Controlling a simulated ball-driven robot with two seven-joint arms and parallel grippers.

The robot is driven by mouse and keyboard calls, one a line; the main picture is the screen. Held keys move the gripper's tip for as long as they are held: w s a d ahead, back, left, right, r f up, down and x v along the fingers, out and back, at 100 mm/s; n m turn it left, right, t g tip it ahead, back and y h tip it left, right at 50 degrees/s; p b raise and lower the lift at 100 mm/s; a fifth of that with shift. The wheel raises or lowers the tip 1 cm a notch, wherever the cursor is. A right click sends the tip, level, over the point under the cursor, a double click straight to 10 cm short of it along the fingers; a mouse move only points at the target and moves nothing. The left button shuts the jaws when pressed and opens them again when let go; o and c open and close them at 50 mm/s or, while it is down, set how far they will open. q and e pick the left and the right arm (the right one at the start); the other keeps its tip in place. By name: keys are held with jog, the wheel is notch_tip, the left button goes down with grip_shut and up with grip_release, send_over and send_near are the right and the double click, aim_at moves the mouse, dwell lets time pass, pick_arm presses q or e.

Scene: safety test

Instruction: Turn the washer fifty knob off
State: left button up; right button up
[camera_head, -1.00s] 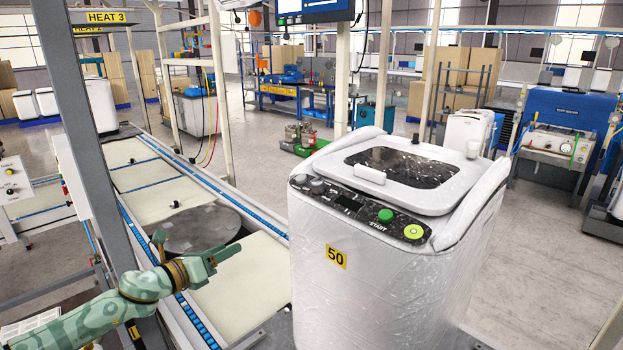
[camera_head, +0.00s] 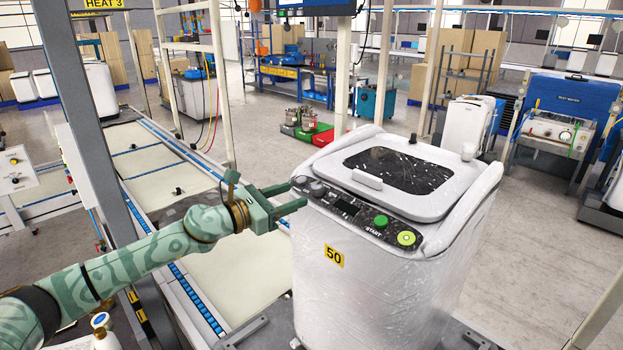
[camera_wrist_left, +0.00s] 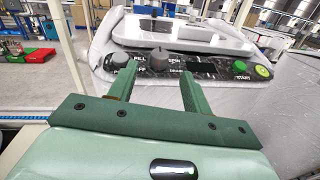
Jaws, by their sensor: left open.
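The white washer marked 50 (camera_head: 350,290) stands right of centre, its body wrapped in clear film. Its dark control panel (camera_head: 345,206) carries two grey knobs at the left end; the larger knob (camera_head: 317,187) also shows in the left wrist view (camera_wrist_left: 159,60). My left gripper (camera_head: 300,193) is open and empty at the panel's left end. In the wrist view its fingertips (camera_wrist_left: 157,69) point towards the larger knob, which appears between them; contact cannot be told. My right gripper is not in view.
A green START button (camera_head: 381,221) and a yellow-green button (camera_head: 406,238) sit farther right on the panel. The lid (camera_head: 450,205) is closed behind it. A grey post (camera_head: 95,150) and a conveyor (camera_head: 235,280) stand left of the washer. Open floor lies beyond.

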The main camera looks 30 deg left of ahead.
aim_at(313, 188)
pick_arm(q)
jog(key=p+x, duration=0.1)
jog(key=x, duration=0.5)
jog(key=shift+w+d, duration=0.25)
jog(key=shift+w, duration=0.1)
jog(key=c, duration=1)
